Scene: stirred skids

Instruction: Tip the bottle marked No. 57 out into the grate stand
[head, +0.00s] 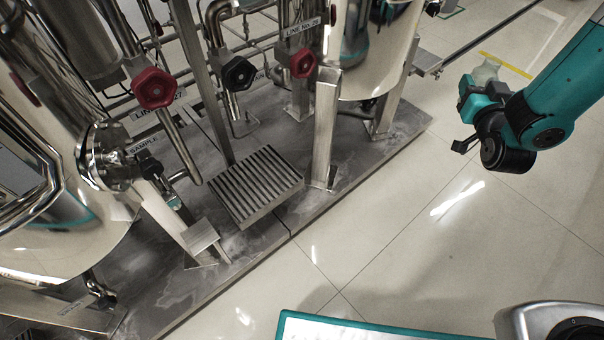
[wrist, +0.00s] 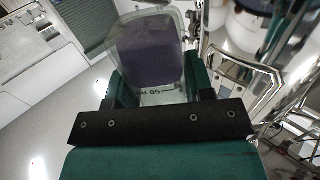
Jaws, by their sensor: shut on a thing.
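My gripper (head: 475,95) is at the right of the head view, out over the open floor and well to the right of the grate stand. It is shut on a clear bottle (head: 487,70), whose upper part shows beyond the jaws. In the wrist view the bottle (wrist: 150,50) sits between the green fingers (wrist: 152,92), with dark purplish contents inside. A printed mark shows low on it, too small and skewed to read surely. The grate stand (head: 255,185), a slatted metal top, is on the skid left of centre, with its slats bare.
Pipes with a red valve wheel (head: 154,88), a black wheel (head: 238,73) and another red wheel (head: 303,64) stand behind the grate. A steel post (head: 325,130) rises just right of it. The floor (head: 400,215) between skid and gripper is clear.

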